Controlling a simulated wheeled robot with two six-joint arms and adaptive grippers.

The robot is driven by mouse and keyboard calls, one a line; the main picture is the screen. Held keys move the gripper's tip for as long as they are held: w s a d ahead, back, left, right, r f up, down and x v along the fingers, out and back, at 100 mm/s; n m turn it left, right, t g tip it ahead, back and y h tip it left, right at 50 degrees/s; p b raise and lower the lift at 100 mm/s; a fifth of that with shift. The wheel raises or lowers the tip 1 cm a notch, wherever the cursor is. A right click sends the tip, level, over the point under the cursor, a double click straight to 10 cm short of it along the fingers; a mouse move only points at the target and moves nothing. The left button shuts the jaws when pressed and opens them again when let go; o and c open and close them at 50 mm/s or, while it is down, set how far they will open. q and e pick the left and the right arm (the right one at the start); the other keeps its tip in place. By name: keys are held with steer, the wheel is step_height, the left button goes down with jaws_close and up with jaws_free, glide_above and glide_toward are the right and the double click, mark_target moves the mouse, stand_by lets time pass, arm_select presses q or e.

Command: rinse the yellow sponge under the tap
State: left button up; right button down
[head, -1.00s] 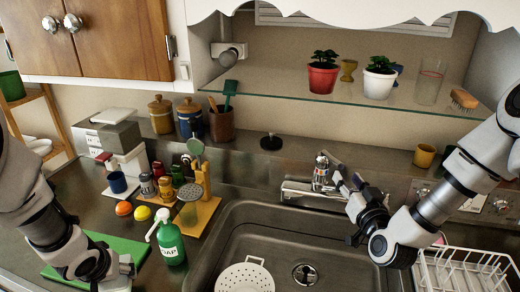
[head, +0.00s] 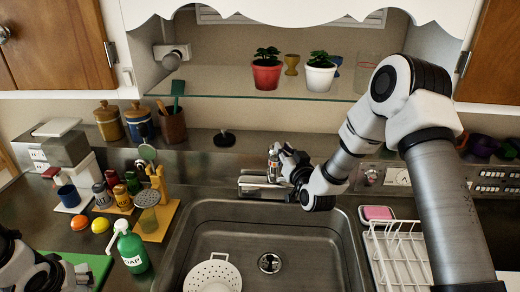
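The chrome tap (head: 273,162) stands at the back edge of the steel sink (head: 310,235). My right gripper (head: 284,157) is at the tap's upper part, touching or very close to it. Its fingers are small and overlap the tap, so I cannot tell whether they are open or shut. I cannot make out a yellow sponge in the view. A pink block, perhaps a sponge (head: 377,213), lies in a small dish right of the sink. My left gripper (head: 88,274) is low at the left edge over a green board; its fingers are unclear.
A white colander (head: 212,272) sits in the sink at front left. A green soap bottle (head: 131,250) stands left of the sink, with jars and a utensil holder behind. A white dish rack (head: 400,256) is at right. A glass shelf (head: 220,84) with plants hangs above.

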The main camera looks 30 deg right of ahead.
arm_select(q)
steer(key=shift+r+p, duration=0.7)
arm_select(e)
steer(key=shift+w+r+g, duration=0.1)
steer(key=shift+r+g, duration=0.2)
steer(key=shift+r, duration=0.2)
steer(key=shift+f, duration=0.1)
steer(key=shift+w+f, duration=0.1)
steer(key=shift+f, duration=0.05)
steer(key=c, duration=1.1)
jaws_free()
steer(key=s, duration=0.4)
steer(key=s+a, duration=0.1)
steer(key=s, duration=0.3)
steer(key=s+r, duration=0.1)
steer(key=s, duration=0.3)
steer(key=shift+a, duration=0.4)
steer(key=shift+w, duration=0.1)
